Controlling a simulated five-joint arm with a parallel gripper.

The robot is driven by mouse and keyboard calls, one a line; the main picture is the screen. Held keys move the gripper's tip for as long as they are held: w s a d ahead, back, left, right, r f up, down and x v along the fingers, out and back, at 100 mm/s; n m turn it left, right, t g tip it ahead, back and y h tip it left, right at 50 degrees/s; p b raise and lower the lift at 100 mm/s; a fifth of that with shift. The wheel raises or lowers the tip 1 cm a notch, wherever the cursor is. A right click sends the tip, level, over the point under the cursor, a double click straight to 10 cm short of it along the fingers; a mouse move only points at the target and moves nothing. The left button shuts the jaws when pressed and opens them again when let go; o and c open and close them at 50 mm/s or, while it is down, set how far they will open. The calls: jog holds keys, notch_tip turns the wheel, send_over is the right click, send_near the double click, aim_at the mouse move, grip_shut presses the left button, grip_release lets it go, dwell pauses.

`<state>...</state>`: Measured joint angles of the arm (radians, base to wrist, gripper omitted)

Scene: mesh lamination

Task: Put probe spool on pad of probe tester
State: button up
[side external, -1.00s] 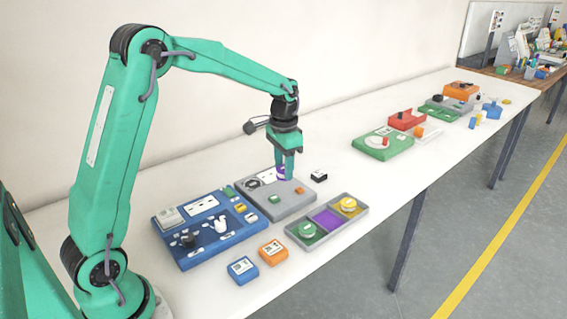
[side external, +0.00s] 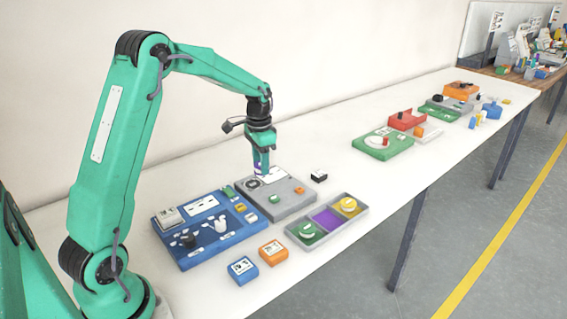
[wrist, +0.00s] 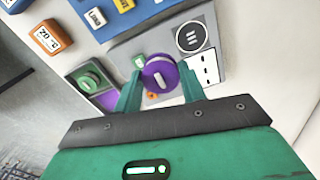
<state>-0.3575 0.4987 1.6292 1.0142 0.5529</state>
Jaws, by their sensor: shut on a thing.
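My gripper (side external: 261,167) is shut on the purple spool (wrist: 160,74), the probe spool, which has a pale bar across its top. In the side view the spool (side external: 257,169) is mostly hidden between the fingers. The probe tester (side external: 283,209) is a grey box with a white panel, a green button and an orange button. Its round dark-ringed pad (side external: 252,182) is at the back left corner. The spool is held above the tester, close to the pad. In the wrist view the pad (wrist: 190,37) lies uncovered, up and right of the spool.
A grey tray (side external: 327,241) holds a green spool (side external: 307,231) and a yellow spool (side external: 348,205) beside an empty purple compartment (side external: 327,219). A blue box (side external: 215,247) adjoins the tester on the left. Orange and blue blocks lie in front; a black-and-white block (side external: 319,175) lies right.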

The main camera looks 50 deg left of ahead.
send_over(252, 184)
notch_tip(252, 184, down, 4)
jog(key=shift+r, duration=0.15)
jog(key=shift+f, duration=2)
jog(key=shift+f, duration=0.15)
jog(key=o, duration=1)
jog(key=shift+c, duration=0.2)
notch_tip(252, 184, up, 12)
jog(key=shift+r, duration=0.2)
jog(key=shift+d, duration=0.1)
